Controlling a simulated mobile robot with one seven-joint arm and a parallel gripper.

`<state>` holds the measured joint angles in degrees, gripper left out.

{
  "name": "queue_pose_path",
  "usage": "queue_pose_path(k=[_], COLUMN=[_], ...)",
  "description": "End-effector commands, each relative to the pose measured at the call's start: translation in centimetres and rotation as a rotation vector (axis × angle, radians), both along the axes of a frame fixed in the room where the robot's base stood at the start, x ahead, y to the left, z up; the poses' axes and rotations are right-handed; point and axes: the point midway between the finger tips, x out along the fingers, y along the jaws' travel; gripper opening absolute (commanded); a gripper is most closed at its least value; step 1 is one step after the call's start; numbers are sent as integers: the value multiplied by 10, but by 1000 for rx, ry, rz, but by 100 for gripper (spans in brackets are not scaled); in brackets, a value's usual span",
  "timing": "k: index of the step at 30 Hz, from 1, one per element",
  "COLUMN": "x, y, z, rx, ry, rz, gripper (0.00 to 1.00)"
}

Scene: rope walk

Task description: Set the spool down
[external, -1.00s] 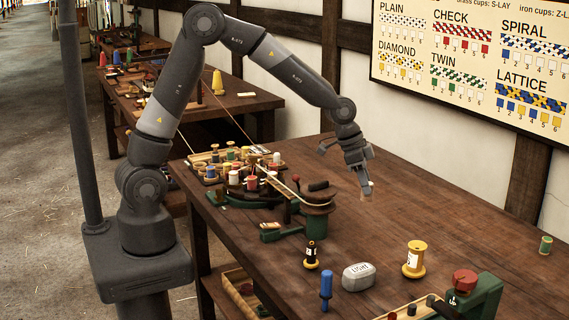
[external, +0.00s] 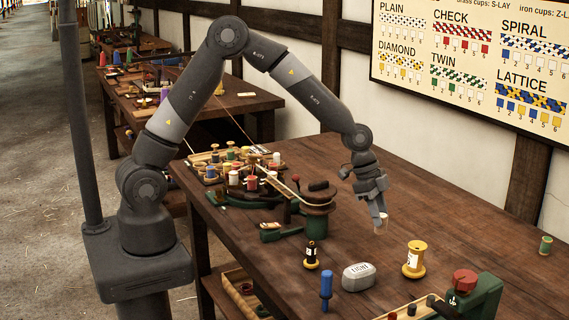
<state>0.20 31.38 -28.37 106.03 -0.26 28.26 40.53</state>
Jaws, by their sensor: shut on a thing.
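My gripper (external: 381,221) points down above the table, behind the yellow spool and to the right of the green-based machine. It is shut on a spool (external: 384,228), mostly hidden by the fingers; only a small pale part shows at the fingertips. The held spool looks a little above the wooden tabletop (external: 455,220), though the exact gap is hard to tell.
A yellow spool (external: 414,259), a grey block (external: 358,276), a small dark bottle-like item (external: 311,255) and a blue-handled tool (external: 326,290) stand nearer the front. A machine (external: 318,205) is left of my gripper. A green spool (external: 545,245) stands far right. The right middle is clear.

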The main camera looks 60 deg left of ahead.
Motion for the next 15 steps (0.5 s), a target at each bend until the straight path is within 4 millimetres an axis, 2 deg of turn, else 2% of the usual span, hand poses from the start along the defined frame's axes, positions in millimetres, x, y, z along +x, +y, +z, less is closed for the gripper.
queue_pose_path(k=[3,8,15], x=[11,15,14], y=[8,10,10], z=[-8,-16,-49], rx=[0,0,1], ry=[0,1,3], rz=[1,0,-1], gripper=[8,8,8])
